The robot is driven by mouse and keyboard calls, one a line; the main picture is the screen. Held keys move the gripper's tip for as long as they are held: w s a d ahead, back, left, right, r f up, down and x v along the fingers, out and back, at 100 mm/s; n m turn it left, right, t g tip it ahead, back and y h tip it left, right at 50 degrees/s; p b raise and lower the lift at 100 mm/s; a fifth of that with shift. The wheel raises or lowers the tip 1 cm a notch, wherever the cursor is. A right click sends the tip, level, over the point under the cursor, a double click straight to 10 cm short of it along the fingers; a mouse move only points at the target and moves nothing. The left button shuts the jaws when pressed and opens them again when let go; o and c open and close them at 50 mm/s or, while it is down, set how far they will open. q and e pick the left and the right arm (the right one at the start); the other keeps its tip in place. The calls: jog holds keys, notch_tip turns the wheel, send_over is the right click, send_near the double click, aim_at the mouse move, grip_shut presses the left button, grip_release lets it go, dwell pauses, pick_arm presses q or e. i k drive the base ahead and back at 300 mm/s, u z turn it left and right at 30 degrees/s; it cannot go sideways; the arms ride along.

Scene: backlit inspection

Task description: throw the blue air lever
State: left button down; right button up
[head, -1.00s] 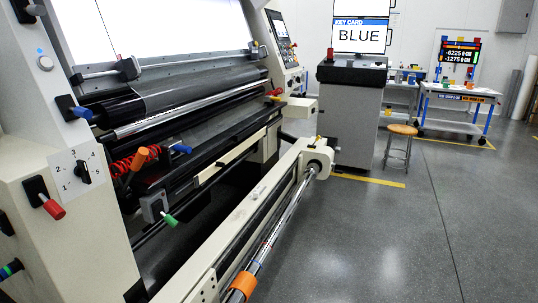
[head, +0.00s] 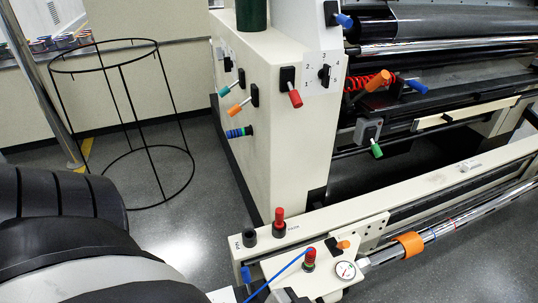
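Several blue handles show on the cream machine (head: 262,115). One blue handle (head: 343,20) sticks out from a black mount on the upper end panel. Another blue handle (head: 417,87) points right near the red coiled hose. I cannot read a label naming the air lever. Neither gripper shows in the head view, and nothing is seen touching these handles.
Other levers are close by: red (head: 295,97), orange (head: 378,81), green (head: 376,149), teal (head: 225,90). A red-topped knob (head: 279,217) stands on the low beam. A black wire hoop stand (head: 149,150) is at left. Grey floor (head: 190,225) lies between stand and machine.

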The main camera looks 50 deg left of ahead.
aim_at(247, 276)
jog(key=k, duration=0.5)
jog(key=z, duration=2.35)
jog(key=k, duration=2.45)
jog(key=u, duration=1.55)
jog(key=i, duration=0.5)
jog(key=u, duration=0.05)
